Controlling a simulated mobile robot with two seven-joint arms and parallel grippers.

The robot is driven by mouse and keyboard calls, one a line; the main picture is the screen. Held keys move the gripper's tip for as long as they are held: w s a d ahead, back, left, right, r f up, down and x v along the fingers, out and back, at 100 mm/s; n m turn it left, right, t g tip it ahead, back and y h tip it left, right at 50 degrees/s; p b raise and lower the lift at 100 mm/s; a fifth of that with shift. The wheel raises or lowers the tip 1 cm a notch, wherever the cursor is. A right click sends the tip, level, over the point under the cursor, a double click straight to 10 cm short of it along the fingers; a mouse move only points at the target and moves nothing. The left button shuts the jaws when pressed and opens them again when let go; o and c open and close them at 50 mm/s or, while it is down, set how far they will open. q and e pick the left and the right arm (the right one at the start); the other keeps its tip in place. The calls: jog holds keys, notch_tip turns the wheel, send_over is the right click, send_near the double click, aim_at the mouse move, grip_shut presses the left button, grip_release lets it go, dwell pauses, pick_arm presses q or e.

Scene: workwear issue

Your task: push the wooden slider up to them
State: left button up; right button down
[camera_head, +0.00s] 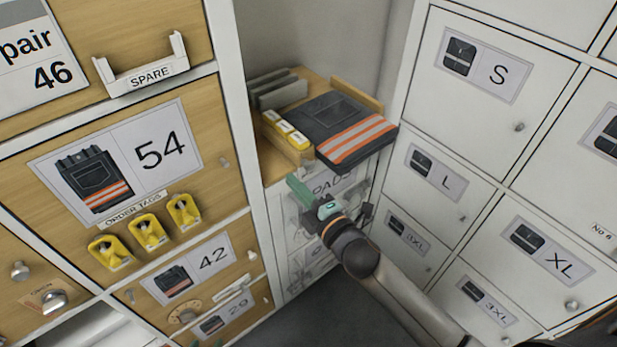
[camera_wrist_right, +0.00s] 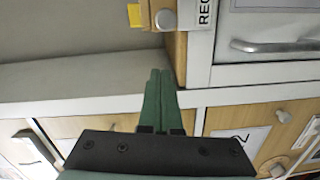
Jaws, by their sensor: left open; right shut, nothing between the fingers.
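My right gripper (camera_head: 299,190) comes in from the lower right, with green fingers shut and empty, just in front of and below the shelf's front edge. Dark folded trousers (camera_head: 335,118) with orange stripes lie on the wooden shelf. A light wooden bar (camera_head: 289,150) lies left of the trousers, beside several small yellow blocks (camera_head: 287,129). Another wooden strip (camera_head: 358,93) runs behind the trousers. I cannot tell which piece is the slider. In the right wrist view the shut fingers (camera_wrist_right: 158,85) point at a wooden edge (camera_wrist_right: 177,50) with a round knob. My left gripper is not in view.
Grey dividers (camera_head: 278,90) stand at the shelf's back left. A wooden cabinet with yellow tag holders (camera_head: 148,231) is on the left. White lockers (camera_head: 487,60) stand close on the right. Labelled drawers (camera_head: 310,240) lie below the shelf, partly behind my arm.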

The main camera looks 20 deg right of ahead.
aim_at(308, 158)
jog(key=d, duration=0.1)
jog(key=w+d, duration=0.1)
jog(key=d, duration=0.1)
jog(key=shift+w+d+f, duration=0.2)
jog(key=shift+w+f, duration=0.1)
jog(key=d, duration=0.1)
jog(key=w+d, duration=0.1)
jog(key=d, duration=0.1)
jog(key=shift+w+d, duration=0.1)
jog(key=shift+d, duration=0.1)
jog(key=shift+a, duration=0.1)
